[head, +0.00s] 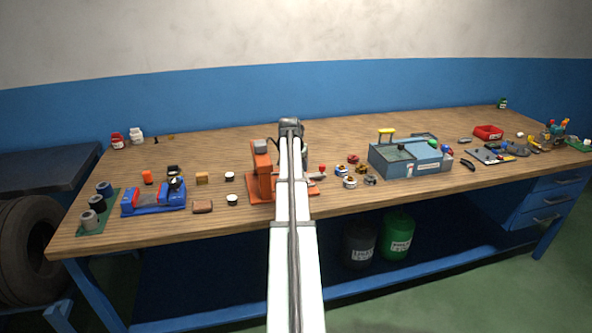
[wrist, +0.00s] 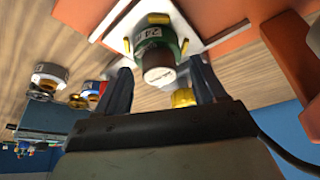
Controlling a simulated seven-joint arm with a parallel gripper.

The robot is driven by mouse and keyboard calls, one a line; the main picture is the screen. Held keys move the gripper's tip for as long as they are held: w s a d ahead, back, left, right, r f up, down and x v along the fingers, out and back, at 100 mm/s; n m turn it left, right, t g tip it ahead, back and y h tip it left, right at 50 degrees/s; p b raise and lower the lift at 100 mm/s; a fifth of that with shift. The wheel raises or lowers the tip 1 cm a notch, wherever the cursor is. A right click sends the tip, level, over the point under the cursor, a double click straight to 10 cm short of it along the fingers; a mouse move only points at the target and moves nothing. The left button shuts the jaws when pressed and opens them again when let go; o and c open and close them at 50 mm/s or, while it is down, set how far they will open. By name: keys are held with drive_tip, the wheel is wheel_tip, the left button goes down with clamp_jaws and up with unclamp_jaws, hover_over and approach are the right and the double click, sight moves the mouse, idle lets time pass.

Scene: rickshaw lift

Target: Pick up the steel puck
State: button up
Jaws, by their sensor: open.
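My gripper (wrist: 160,68) is open in the wrist view, its two dark fingers spread on either side of a green, round-ended item (wrist: 155,50) with a "24" label. I cannot tell whether the fingers touch it. In the head view my arm hides the fingers beside the orange stand (head: 262,172). I cannot say for sure which item is the steel puck. A small grey round piece (head: 370,180) lies right of the stand, among several small round parts.
Left of the stand lie two white-topped round pieces (head: 232,199) and a blue fixture (head: 154,198). A blue-grey box (head: 410,160) with a yellow handle stands to the right. In the wrist view, the orange stand's parts (wrist: 250,45) are close to the fingers.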

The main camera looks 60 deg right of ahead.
drive_tip(key=shift+c, duration=0.5)
clamp_jaws()
drive_tip(key=shift+r, duration=0.15)
